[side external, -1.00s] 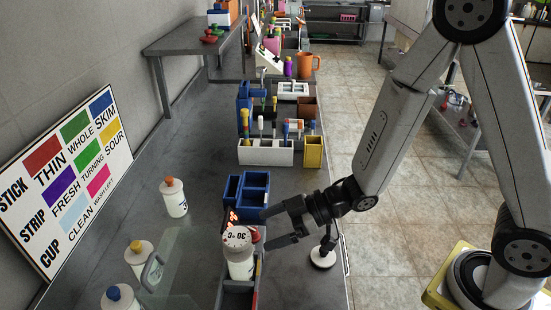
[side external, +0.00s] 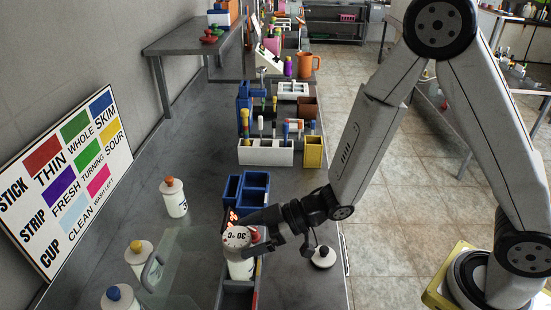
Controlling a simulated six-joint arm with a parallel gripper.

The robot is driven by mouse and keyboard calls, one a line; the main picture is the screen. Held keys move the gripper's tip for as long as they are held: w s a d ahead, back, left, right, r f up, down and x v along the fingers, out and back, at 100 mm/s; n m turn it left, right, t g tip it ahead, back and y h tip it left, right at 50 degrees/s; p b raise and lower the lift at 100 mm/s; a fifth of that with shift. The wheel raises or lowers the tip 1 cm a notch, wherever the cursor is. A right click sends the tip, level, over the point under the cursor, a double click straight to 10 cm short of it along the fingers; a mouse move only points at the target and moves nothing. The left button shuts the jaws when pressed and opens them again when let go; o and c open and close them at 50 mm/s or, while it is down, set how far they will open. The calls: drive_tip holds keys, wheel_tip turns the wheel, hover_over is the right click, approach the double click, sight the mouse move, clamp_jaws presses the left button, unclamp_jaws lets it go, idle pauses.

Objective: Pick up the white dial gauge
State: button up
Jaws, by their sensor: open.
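My gripper (side external: 243,235) is open at the gauge, reaching in from the right. One finger lies along the gauge's far side and the other is at its near right side. Whether either finger touches it cannot be told. Part of the gauge's right side is hidden by the fingers.
A red-topped item (side external: 254,236) is close beside the gauge, partly hidden. Blue bins (side external: 246,187) stand just behind. White bottles with orange (side external: 174,198), yellow (side external: 139,258) and blue (side external: 119,299) caps stand left, near a clear panel (side external: 170,275). A small round stand (side external: 323,257) is below my wrist.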

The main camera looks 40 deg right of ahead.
sight(237, 240)
drive_tip(key=shift+x, duration=1.6)
drive_tip(key=c, duration=1.2)
drive_tip(key=shift+o, duration=0.2)
drive_tip(key=shift+r, duration=5)
